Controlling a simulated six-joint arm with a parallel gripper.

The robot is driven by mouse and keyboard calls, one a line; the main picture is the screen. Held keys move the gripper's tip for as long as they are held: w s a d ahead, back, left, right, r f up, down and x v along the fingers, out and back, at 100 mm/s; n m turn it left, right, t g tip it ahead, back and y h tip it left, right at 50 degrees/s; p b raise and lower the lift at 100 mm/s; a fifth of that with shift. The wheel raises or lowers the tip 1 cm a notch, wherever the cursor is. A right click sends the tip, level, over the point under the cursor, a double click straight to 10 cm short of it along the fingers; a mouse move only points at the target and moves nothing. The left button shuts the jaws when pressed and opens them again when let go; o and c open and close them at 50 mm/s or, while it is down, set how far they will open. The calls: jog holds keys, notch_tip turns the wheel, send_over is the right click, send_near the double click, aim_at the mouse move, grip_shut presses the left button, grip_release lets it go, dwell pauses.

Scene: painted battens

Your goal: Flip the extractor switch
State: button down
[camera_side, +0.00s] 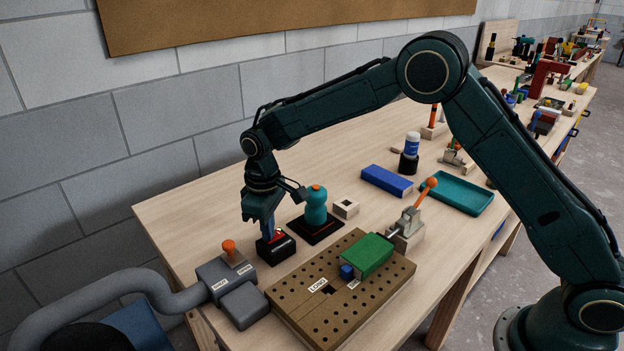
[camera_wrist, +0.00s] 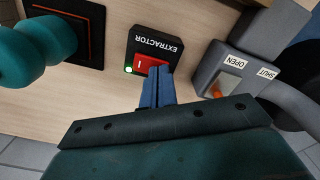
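The extractor switch is a black box (camera_side: 276,250) labelled EXTRACTOR, on the bench below my gripper. In the wrist view the box (camera_wrist: 155,43) has a red rocker (camera_wrist: 148,61) with a white bar mark, and a green light (camera_wrist: 128,69) glows beside it. My gripper (camera_side: 267,234) points down at the box. In the wrist view its blue fingers (camera_wrist: 157,82) are together with nothing between them. Their tips are at the rocker's edge and seem to touch it, hiding part of it.
A grey gate box (camera_side: 222,271) with an orange handle and a grey hose stands at left. A teal tool (camera_side: 316,207) stands on a black pad behind the switch. A drilled board (camera_side: 295,310) holds a clamped green block (camera_side: 367,254). A blue block (camera_side: 387,180) lies farther back.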

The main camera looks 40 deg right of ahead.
dwell(0.3)
jog(key=shift+r, duration=3.4)
jog(key=s+d+r+m+t, duration=0.3)
jog(key=s+d+r, duration=0.8)
jog(key=s+r, duration=0.4)
jog(key=s+d+m+t, duration=0.1)
jog(key=s+d, duration=0.1)
jog(key=s, duration=0.7)
jog(key=s+d+f+m+t, duration=0.1)
jog(key=s+d+m, duration=0.1)
jog(key=s, duration=0.8)
jog(key=shift+d+f+t, duration=0.25)
jog(key=shift+d+t, duration=0.05)
jog(key=shift+d, duration=0.35)
